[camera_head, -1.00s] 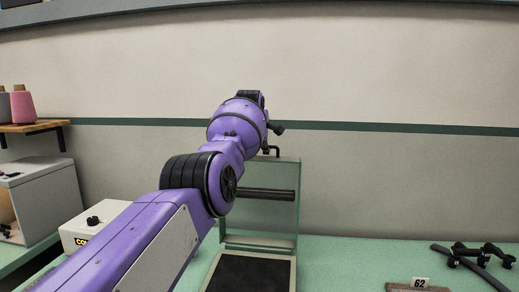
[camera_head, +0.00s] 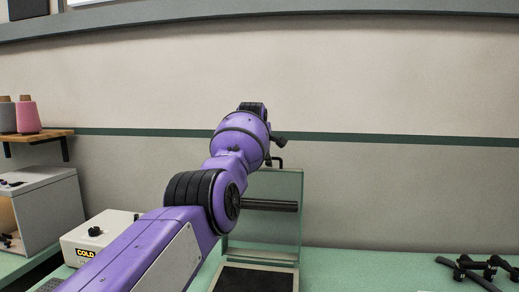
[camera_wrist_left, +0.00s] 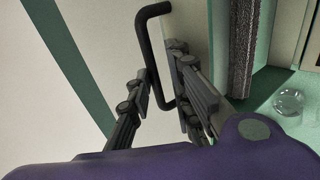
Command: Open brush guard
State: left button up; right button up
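The brush guard (camera_head: 276,225) appears as a clear, upright panel in the head view, behind and right of my left arm. Its black bent handle (camera_head: 279,161) shows at the top; the handle also shows in the left wrist view (camera_wrist_left: 144,45). My left gripper (camera_wrist_left: 160,75) is open, with a finger on each side of the handle. I cannot tell whether either finger touches it. In the head view my left arm hides these fingers. A dark horizontal bar (camera_head: 270,205) shows at the panel, and a dark pad (camera_head: 255,279) lies at its foot. My right gripper is not in view.
A white box marked COLD (camera_head: 95,236) and a grey cabinet (camera_head: 45,210) stand at left. A shelf (camera_head: 35,136) holds yarn cones. Black tubular parts (camera_head: 480,268) lie at right on the green table (camera_head: 370,268). The table between them and the guard looks clear.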

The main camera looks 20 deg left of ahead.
pick_arm(q)
jog(key=v, duration=1.1)
jog(key=shift+s+r, duration=0.25)
jog(key=shift+r, duration=0.15)
jog(key=shift+f, duration=0.1)
